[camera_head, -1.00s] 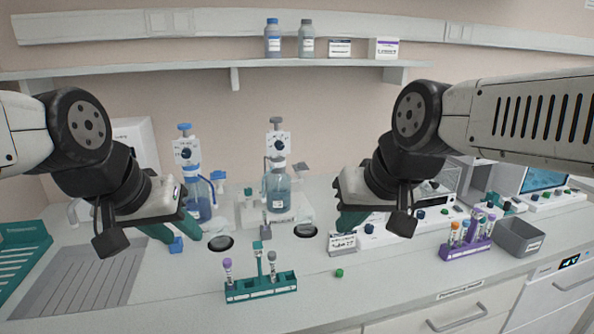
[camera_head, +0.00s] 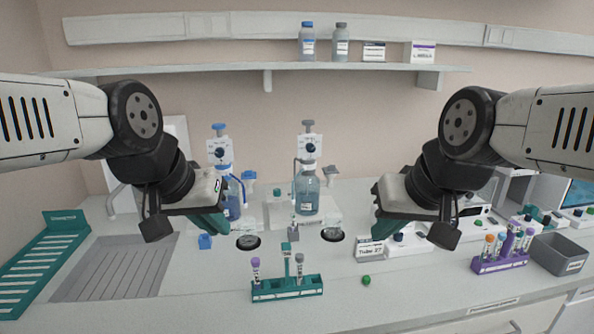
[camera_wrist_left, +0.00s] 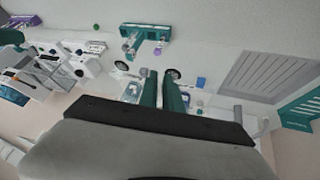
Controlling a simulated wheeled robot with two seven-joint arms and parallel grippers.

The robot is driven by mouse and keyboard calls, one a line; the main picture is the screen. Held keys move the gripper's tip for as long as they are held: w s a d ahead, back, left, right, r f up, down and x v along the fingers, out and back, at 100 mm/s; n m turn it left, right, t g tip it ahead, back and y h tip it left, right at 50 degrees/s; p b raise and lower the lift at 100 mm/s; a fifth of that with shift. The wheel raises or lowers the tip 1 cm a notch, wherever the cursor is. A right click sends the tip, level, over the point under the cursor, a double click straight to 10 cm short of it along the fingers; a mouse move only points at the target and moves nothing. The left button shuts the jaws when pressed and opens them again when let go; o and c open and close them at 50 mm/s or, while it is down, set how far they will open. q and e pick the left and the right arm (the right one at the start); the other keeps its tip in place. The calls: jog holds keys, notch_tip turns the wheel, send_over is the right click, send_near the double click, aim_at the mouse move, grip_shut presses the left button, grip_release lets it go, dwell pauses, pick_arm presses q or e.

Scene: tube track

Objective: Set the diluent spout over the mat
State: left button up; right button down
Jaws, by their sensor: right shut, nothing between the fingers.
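Two dispenser bottles stand at the back of the bench: one with a blue top (camera_head: 220,150) and one with a grey top (camera_head: 308,150). I cannot tell from labels which holds diluent. A blue spout piece (camera_head: 249,175) and a grey one (camera_head: 331,171) show to their right. A round dark mat (camera_head: 248,242) lies before the blue bottle, another round mat (camera_head: 333,235) before the grey one. My left gripper (camera_head: 215,224) hangs in front of the blue bottle, partly hiding it; its teal fingers (camera_wrist_left: 161,90) show a narrow empty gap. My right gripper (camera_head: 386,226) is shut and empty, right of the grey bottle.
A green tube rack (camera_head: 287,291) stands in front, a purple rack (camera_head: 499,264) and grey bin (camera_head: 560,254) at right. A labelled box (camera_head: 370,250) and green cap (camera_head: 366,280) lie below my right gripper. A teal rack (camera_head: 45,255) is at far left.

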pick_arm(q)
jog(key=shift+m+g, duration=0.5)
jog(key=w+r, duration=0.2)
jog(key=w, duration=0.1)
jog(key=w+r, duration=0.2)
jog(key=w, duration=0.1)
jog(key=w+r, duration=0.2)
jog(key=w, duration=0.1)
jog(key=shift+w+d+r, duration=0.1)
jog(key=shift+d+r, duration=0.1)
jog(key=shift+d, duration=0.2)
grip_shut()
jog(key=w+d+r+m+g+h, duration=0.1)
jog(key=w+d+m+g+h, duration=0.1)
jog(key=w, duration=2.5)
jog(key=shift+d+m+g+h, duration=0.4)
jog(key=shift+d+m+g, duration=0.1)
jog(key=shift+d+m, duration=0.15)
jog(key=shift+d, duration=0.1)
jog(key=s+d+x, duration=0.1)
jog(key=s+x, duration=0.1)
jog(key=x, duration=1.1)
jog(key=shift+d+r, duration=0.25)
jog(key=shift+d, duration=0.1)
